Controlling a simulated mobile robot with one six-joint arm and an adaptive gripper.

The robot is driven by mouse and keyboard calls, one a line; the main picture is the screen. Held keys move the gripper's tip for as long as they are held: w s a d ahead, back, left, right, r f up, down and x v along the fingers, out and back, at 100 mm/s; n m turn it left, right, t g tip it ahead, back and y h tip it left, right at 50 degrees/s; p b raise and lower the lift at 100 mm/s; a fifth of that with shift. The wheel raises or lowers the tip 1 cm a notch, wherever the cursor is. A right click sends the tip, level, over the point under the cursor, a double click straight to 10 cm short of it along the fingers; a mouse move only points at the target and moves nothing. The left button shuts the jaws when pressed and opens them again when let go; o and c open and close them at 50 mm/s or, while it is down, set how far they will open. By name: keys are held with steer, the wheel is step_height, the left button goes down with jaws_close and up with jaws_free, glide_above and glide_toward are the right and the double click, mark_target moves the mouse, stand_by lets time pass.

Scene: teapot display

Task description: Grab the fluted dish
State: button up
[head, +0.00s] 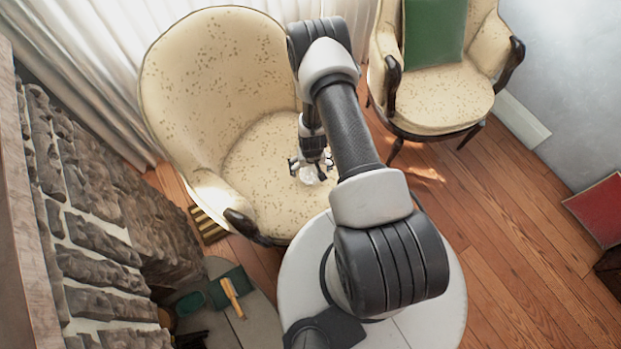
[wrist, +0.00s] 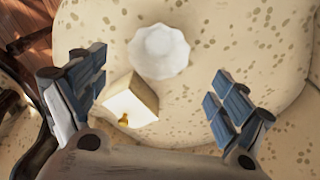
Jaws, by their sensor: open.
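The fluted dish (wrist: 160,52) is white with a scalloped rim and lies on the seat of the near cream armchair (head: 262,165). My gripper (wrist: 160,80) is open and empty above the seat, its two fingers spread left and right. In the wrist view the dish shows between and beyond the fingertips, apart from both. In the head view the dish (head: 309,175) shows small below my gripper (head: 312,164), partly hidden by it. A small pale box (wrist: 131,103) with a gold mark sits close beside the dish, nearer the left finger.
The armchair's curved back and dark-ended arm (head: 240,222) border the seat. A second armchair (head: 435,95) with a green cushion (head: 434,34) stands at the back right. A stone wall (head: 95,220) is at the left. Wooden floor (head: 510,215) is open at the right.

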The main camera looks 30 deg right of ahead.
mark_target(310, 177)
steer(key=f+b, duration=0.1)
steer(key=f, duration=0.1)
steer(key=f+b, duration=0.1)
steer(key=f, duration=0.2)
steer(key=w+f+b, duration=0.1)
steer(key=f, duration=0.2)
steer(key=shift+d+f, duration=0.2)
steer(key=shift+d, duration=0.05)
steer(key=shift+c, duration=0.4)
steer(key=shift+r, duration=0.1)
steer(key=c, duration=1.1)
